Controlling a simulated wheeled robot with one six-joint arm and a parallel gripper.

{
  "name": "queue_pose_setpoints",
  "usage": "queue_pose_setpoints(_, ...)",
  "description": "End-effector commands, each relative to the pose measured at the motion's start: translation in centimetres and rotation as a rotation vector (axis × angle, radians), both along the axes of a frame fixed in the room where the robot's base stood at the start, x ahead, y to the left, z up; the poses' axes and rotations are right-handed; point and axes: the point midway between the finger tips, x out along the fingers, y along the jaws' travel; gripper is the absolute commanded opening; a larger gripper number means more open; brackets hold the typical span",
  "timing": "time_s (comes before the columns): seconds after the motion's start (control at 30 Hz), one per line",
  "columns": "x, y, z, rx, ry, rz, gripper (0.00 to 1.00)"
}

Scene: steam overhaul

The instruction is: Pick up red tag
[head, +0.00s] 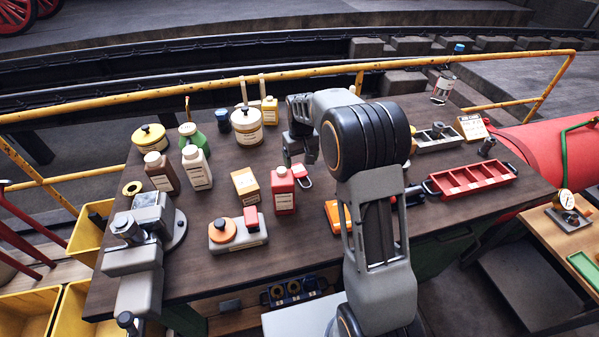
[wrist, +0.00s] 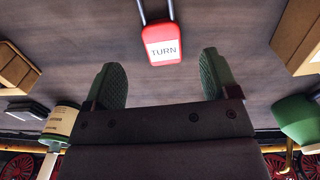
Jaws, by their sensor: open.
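The red tag (wrist: 162,46) has a white label reading "TURN" and a grey loop. In the wrist view it lies on the dark wooden bench top, just beyond my fingertips and roughly centred between them. In the head view the tag (head: 301,171) shows as a small red piece beside the red bottle, partly hidden by my gripper. My gripper (wrist: 162,80) is open and empty, with its two green-padded fingers apart. In the head view my gripper (head: 299,150) hangs over the bench near the tag.
A cream tin (head: 247,128) and a green can (head: 192,138) stand behind. A red tray (head: 473,182) lies to the right. Bare bench surrounds the tag in the wrist view.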

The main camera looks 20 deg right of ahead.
Motion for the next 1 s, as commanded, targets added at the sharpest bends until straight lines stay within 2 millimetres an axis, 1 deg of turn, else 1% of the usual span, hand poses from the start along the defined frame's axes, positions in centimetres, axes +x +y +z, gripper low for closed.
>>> queue_pose_setpoints(0.23,0.0,0.0,-1.4,0.0,0.002,0.0,0.81)
queue_pose_setpoints(0.5,0.2,0.2,-4.9,0.0,0.003,0.0,0.81)
queue_pose_setpoints(0.6,0.2,0.2,-5.6,0.0,0.0,0.0,0.81)
queue_pose_setpoints(0.9,0.2,0.2,-5.9,0.0,-0.001,0.0,0.81)
queue_pose_setpoints(1.0,0.2,0.2,-5.9,0.0,-0.001,0.0,0.71)
